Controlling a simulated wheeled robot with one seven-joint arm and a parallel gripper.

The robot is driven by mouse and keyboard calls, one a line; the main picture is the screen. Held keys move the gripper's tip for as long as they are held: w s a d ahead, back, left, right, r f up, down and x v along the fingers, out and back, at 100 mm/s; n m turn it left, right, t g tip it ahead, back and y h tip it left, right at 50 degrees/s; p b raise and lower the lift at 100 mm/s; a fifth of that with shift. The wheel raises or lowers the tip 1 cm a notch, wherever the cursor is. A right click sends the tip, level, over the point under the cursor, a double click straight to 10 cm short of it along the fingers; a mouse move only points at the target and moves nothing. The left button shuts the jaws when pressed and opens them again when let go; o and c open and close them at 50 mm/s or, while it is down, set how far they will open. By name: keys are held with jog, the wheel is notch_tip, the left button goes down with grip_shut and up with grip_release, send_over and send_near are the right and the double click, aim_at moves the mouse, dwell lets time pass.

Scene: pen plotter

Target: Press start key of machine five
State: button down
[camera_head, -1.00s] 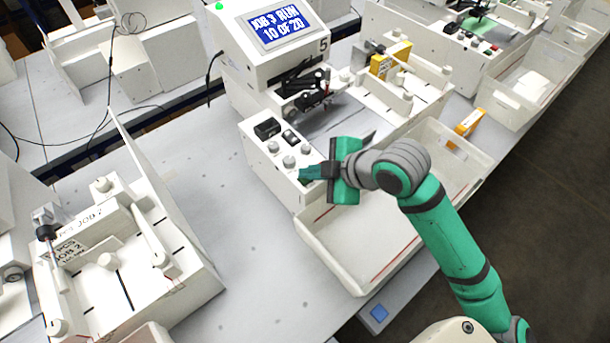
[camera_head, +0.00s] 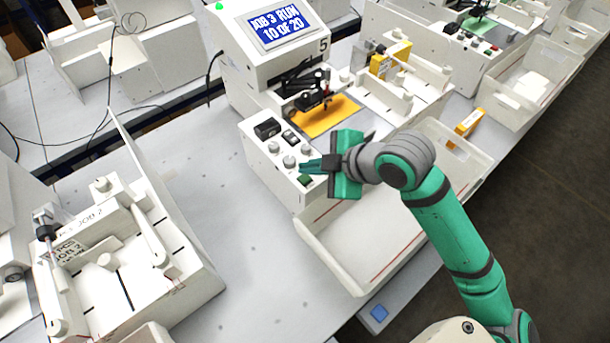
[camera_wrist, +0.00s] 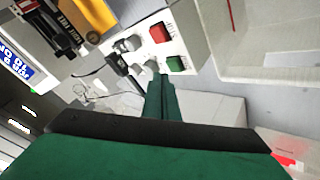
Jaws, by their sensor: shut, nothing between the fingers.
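Machine five (camera_head: 285,72) is white with a "5" on its front. Its screen (camera_head: 279,22) reads "JOB 3 RUN 10 OF 20". The green start key (camera_head: 305,181) sits at the front corner of its key panel. It also shows in the wrist view (camera_wrist: 175,63), next to a red key (camera_wrist: 159,32). My gripper (camera_head: 303,166) is shut and empty, its tips just above and beside the green key, apart from it as far as I can tell. In the wrist view the closed fingers (camera_wrist: 158,82) point at the panel below the green key.
A yellow-orange sheet (camera_head: 327,117) lies under the machine's pen carriage. The table between is clear.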

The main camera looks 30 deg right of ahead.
aim_at(309, 180)
jog(key=shift+w+r, duration=0.2)
jog(key=shift+r, duration=1.9)
jog(key=shift+s+a+r, duration=0.15)
jog(key=shift+r, duration=0.1)
jog(key=shift+s, duration=0.1)
